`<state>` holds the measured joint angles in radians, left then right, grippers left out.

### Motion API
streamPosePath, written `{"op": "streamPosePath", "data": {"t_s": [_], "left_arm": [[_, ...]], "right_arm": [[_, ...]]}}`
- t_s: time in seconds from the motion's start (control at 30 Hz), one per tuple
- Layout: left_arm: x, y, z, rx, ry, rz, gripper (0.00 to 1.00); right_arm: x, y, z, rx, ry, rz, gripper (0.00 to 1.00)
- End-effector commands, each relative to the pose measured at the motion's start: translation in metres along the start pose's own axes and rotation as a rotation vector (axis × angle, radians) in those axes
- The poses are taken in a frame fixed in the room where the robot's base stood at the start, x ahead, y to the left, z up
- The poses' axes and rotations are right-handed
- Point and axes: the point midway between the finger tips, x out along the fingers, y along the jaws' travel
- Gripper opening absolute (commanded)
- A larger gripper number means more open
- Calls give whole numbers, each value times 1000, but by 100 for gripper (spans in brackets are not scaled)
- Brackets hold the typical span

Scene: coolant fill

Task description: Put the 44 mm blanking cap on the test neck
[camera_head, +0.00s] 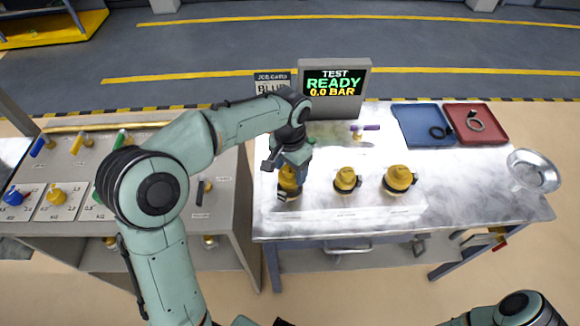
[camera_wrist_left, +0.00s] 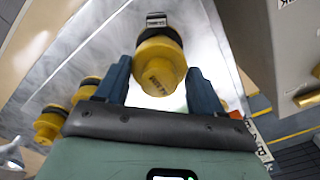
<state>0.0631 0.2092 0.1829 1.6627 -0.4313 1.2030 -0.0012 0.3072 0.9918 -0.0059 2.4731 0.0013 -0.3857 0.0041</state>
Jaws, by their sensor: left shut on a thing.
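My left gripper (camera_head: 289,176) is shut on the leftmost yellow cap (camera_head: 287,188), low over the front left of the bench. In the left wrist view the two dark blue fingers (camera_wrist_left: 160,88) flank this cap (camera_wrist_left: 158,66), which has a black band; the print on its top is too blurred to read. The cap appears to be at its place in the row, and I cannot tell whether it is lifted. Two more yellow caps, a middle one (camera_head: 346,179) and a right one (camera_head: 398,178), stand to its right. I cannot make out the test neck. My right gripper is not in view.
A test display (camera_head: 335,80) reads READY, 0.0 BAR. A purple-handled valve (camera_head: 366,127) stands before it. A blue tray (camera_head: 411,116), a red tray (camera_head: 490,115) and a metal bowl (camera_head: 533,172) are at the right. A panel with coloured valves (camera_head: 54,195) is at the left.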

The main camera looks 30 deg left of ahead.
Motion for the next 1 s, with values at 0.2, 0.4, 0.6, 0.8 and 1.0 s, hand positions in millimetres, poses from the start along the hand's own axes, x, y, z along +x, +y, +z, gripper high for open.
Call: {"op": "streamPosePath", "data": {"t_s": [0.2,0.4,0.6,0.8,1.0], "left_arm": [[7,0,0,0,0,0,39],[12,0,0,0,0,0,39],[17,0,0,0,-1,0,39],[22,0,0,0,-1,0,39],[24,0,0,0,0,0,84]], "right_arm": [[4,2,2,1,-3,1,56],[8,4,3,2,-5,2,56],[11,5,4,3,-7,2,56],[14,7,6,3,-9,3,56],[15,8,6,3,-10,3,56]]}}
